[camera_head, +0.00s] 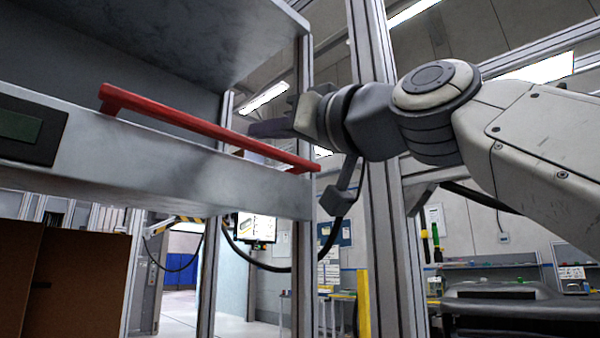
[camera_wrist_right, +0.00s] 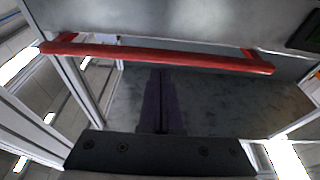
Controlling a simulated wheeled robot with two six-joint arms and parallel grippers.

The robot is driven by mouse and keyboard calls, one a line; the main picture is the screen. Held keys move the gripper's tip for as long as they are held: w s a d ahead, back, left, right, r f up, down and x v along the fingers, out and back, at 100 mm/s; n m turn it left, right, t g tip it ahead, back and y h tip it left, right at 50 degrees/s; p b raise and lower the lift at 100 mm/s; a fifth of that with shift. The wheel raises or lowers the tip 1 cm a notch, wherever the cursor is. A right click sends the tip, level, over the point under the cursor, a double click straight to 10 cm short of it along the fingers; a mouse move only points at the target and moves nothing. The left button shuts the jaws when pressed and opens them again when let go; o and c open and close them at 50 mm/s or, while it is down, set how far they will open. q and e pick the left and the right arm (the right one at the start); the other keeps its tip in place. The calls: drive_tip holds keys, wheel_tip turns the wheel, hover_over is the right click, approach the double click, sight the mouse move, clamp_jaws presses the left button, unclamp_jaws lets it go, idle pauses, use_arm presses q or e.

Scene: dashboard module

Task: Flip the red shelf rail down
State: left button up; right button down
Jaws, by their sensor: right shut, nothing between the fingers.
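The red shelf rail (camera_head: 205,127) stands up along the top of the grey shelf's front edge (camera_head: 180,170). It slants down toward the right in the head view. In the right wrist view the rail (camera_wrist_right: 160,55) runs across the upper part of the picture. My right gripper (camera_head: 255,129) comes in from the right, above the rail's right half in the head view. Its dark fingers are together and hold nothing. In the right wrist view the closed fingertips (camera_wrist_right: 160,72) end close to the rail's middle; I cannot tell whether they touch it. My left gripper is not in view.
A grey panel (camera_head: 200,35) overhangs the shelf. A small dark display (camera_head: 28,128) sits on the shelf front at the left. Upright metal posts (camera_head: 380,200) stand near my right arm. A brown box (camera_head: 70,285) is below the shelf at the lower left.

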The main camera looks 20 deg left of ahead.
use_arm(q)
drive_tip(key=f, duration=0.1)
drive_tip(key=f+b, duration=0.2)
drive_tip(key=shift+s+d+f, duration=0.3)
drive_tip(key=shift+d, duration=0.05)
use_arm(e)
drive_tip(key=v, duration=0.5)
drive_tip(key=shift+s+d+f, duration=0.2)
drive_tip(key=shift+f, duration=0.05)
